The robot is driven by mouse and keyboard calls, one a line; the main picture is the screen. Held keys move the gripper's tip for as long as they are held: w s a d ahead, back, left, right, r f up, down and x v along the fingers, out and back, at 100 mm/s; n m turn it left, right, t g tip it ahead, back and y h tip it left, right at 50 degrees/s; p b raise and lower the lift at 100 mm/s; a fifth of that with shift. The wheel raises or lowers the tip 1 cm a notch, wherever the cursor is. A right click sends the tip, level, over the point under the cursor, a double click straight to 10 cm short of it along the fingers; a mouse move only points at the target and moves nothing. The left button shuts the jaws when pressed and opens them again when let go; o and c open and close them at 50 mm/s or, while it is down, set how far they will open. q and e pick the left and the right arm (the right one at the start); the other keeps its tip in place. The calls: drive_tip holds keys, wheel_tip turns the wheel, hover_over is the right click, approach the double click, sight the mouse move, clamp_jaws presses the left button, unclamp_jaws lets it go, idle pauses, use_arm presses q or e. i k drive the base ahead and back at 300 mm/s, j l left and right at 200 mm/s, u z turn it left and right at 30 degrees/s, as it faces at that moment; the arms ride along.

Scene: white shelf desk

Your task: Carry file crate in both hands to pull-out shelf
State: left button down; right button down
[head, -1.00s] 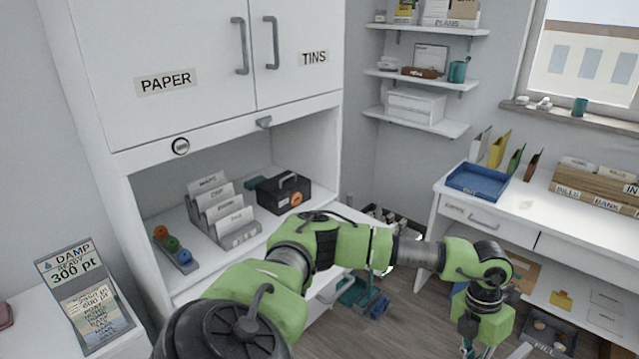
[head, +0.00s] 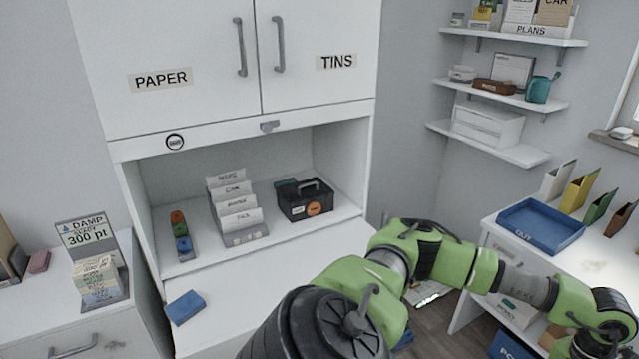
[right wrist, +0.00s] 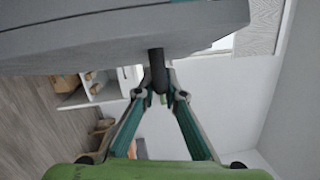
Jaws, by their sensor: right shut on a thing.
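No file crate can be made out for certain in these views. The white board (head: 235,300) below the cabinet's open niche looks like the pull-out shelf. Its far right is hidden by my arm. In the right wrist view my right gripper (right wrist: 160,92) is shut on a dark post (right wrist: 157,68). The post meets a broad grey thing (right wrist: 120,40) that fills the top of that view; I cannot tell what it is. In the head view my right arm reaches to the right edge, with its gripper out of frame. My left gripper is not in view.
A blue block (head: 185,307) sits at the board's left. The niche holds a card rack (head: 240,238), a black toolbox (head: 305,205) and a rack of coloured pots (head: 180,240). A desk with a blue tray (head: 540,228) stands right. The board's middle is clear.

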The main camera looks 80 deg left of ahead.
sight(305, 268)
drive_tip(key=i, duration=1.05)
drive_tip(key=i+l+u, duration=0.1)
drive_tip(key=i+u, duration=0.45)
drive_tip(key=u, duration=2.05)
